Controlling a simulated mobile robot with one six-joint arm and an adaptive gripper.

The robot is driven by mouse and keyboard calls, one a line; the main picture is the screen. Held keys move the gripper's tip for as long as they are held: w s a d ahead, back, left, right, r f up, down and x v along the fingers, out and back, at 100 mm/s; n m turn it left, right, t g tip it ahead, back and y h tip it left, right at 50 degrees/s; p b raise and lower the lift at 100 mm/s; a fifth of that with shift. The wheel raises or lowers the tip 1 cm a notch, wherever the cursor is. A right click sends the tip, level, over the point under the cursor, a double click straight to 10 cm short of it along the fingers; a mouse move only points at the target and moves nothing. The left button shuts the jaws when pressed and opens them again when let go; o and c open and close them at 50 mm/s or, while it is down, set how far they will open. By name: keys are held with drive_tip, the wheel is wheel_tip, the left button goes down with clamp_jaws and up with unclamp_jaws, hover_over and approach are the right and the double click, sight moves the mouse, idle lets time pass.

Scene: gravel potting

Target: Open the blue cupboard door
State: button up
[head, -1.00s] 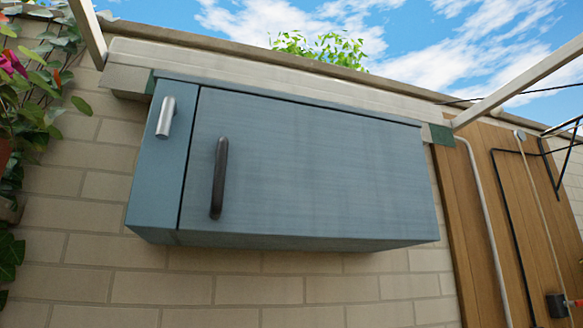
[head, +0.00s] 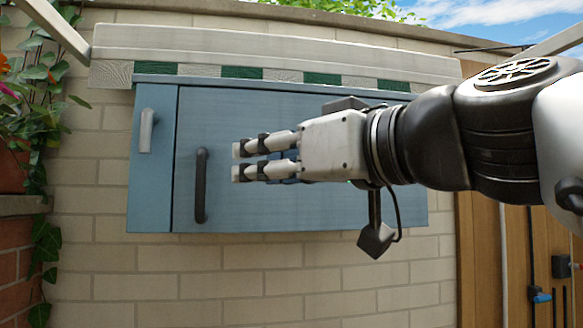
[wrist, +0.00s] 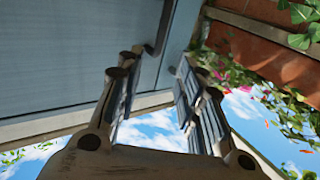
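The blue cupboard (head: 150,200) hangs on a brick wall. Its wide door (head: 300,215) is shut flush with the frame. A dark vertical bar handle (head: 201,186) is on the door's left side. My gripper (head: 240,162) is in front of the door, to the right of the handle in the head view, fingers pointing left. It is open and empty, its fingers a modest gap apart. In the wrist view the dark handle (wrist: 163,30) shows beyond the fingers, apart from them. My gripper and arm hide part of the door's upper right.
A silver latch-like piece (head: 147,131) is on the narrow left panel. A pale ledge with green tiles (head: 323,79) runs just above the cupboard. Leafy plants (head: 45,70) hang at the left, and wooden boards (head: 485,235) stand at the right. The wall below is clear.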

sight(203, 174)
drive_tip(key=p+x, duration=0.5)
drive_tip(key=x, duration=1.2)
drive_tip(key=shift+w+a+f, duration=0.15)
drive_tip(key=shift+w+a, duration=0.05)
drive_tip(key=shift+c, duration=0.2)
clamp_jaws()
